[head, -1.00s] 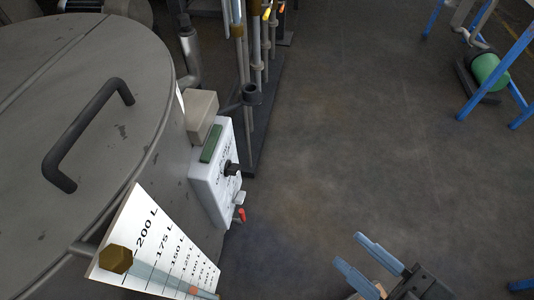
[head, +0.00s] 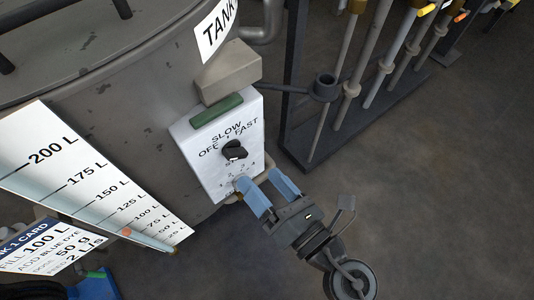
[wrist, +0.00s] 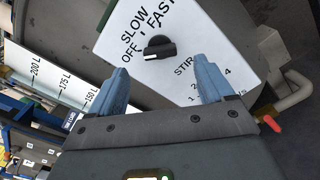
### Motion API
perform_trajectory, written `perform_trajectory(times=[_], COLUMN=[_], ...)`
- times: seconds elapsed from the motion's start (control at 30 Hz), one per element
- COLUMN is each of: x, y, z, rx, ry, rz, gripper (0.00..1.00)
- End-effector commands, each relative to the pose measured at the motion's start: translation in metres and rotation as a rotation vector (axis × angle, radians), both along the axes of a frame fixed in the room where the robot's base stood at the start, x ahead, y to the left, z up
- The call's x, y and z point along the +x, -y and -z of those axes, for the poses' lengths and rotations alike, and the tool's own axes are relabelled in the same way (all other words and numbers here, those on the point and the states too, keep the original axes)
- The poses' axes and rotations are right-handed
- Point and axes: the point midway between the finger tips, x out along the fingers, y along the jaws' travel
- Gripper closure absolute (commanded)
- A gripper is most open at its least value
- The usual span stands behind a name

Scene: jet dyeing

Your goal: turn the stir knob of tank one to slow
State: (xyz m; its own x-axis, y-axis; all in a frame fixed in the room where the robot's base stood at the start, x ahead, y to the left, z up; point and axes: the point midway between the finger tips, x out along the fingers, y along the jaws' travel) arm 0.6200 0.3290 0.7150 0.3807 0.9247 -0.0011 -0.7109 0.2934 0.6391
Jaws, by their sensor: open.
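The stir knob (head: 234,150) is a small black knob on the white control box on the side of the tank (head: 130,75). The words OFF, SLOW and FAST are printed around it. My gripper (head: 262,188) has blue fingers, is open and empty, and is just below the knob in the head view. In the wrist view my fingers (wrist: 160,82) stand apart, with the knob beyond and between them, not touching it.
A level scale (head: 95,180) and a task card (head: 50,245) are at the left. A grey block (head: 228,70) and green strip (head: 216,110) sit above the knob. A pipe with a red-handled valve (wrist: 271,124) is close on the right. A pipe rack (head: 300,150) stands right; floor beyond is clear.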

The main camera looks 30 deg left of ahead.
Motion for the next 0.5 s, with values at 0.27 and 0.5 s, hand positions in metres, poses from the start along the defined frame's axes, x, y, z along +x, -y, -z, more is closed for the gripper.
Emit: perform_trajectory(times=[0.27,0.5], x=[0.015,0.025], y=[-0.037,-0.062], z=[-0.001,-0.001], rx=[0.003,0.003], ry=[-0.001,-0.003], rz=[-0.001,0.000], gripper=[0.19,0.19])
